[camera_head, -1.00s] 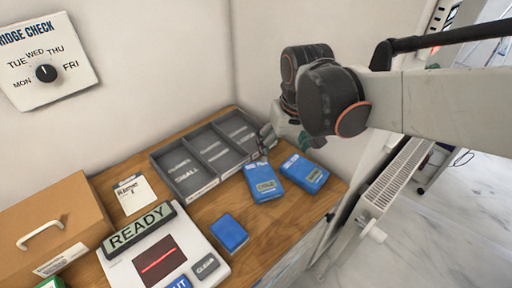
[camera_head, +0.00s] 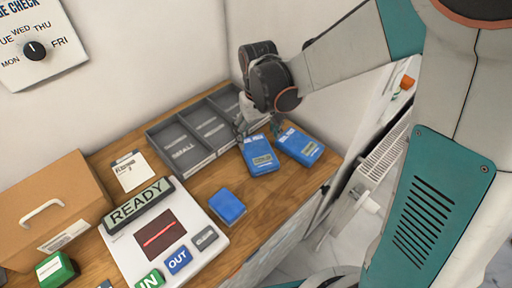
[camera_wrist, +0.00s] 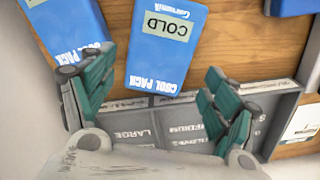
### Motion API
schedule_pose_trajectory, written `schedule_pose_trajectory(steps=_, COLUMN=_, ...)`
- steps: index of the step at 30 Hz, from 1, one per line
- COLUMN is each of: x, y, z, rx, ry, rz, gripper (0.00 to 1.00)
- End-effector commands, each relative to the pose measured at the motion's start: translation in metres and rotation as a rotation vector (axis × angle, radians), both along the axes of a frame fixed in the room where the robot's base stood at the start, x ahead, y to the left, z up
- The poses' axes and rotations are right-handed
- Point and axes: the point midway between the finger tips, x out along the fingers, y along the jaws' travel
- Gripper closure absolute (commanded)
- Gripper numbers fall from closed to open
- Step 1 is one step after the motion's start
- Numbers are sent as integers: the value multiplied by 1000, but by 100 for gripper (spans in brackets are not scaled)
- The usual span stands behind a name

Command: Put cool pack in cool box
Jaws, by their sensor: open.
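Two large blue cool packs lie side by side on the wooden counter: the left one (camera_head: 261,155) and the right one (camera_head: 299,146). In the wrist view, the left pack (camera_wrist: 165,45) reads "COLD" and "COOL PACK"; the other pack (camera_wrist: 72,28) lies at its left. My gripper (camera_head: 258,127) is open and empty, by the back end of the left pack and the tray's right end. In the wrist view its green fingers (camera_wrist: 160,68) stand apart on either side of that pack's near end. A brown box (camera_head: 50,205) with a white handle stands at left; it looks closed. I cannot tell whether it is the cool box.
A grey compartment tray (camera_head: 182,183) stands along the wall. A smaller blue pack (camera_head: 227,206) lies beside the white device (camera_head: 150,245) showing "READY". A green box (camera_head: 57,269) sits front left, and a label card (camera_head: 130,171) lies behind the device.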

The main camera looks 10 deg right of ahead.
Motion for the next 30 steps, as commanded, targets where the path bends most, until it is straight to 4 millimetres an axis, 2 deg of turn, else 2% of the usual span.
schedule_pose_trajectory(steps=3, x=0, y=0, z=-16, rx=0, ry=0, rz=0, gripper=20)
schedule_pose_trajectory(steps=11, x=-2, y=0, z=-29, rx=0, ry=0, rz=0, gripper=20)
schedule_pose_trajectory(steps=20, x=-5, y=-1, z=-70, rx=0, ry=0, rz=0, gripper=20)
schedule_pose_trajectory(steps=28, x=-6, y=-1, z=-72, rx=0, ry=0, rz=0, gripper=20)
schedule_pose_trajectory(steps=30, x=-6, y=-1, z=-72, rx=0, ry=0, rz=0, gripper=36)
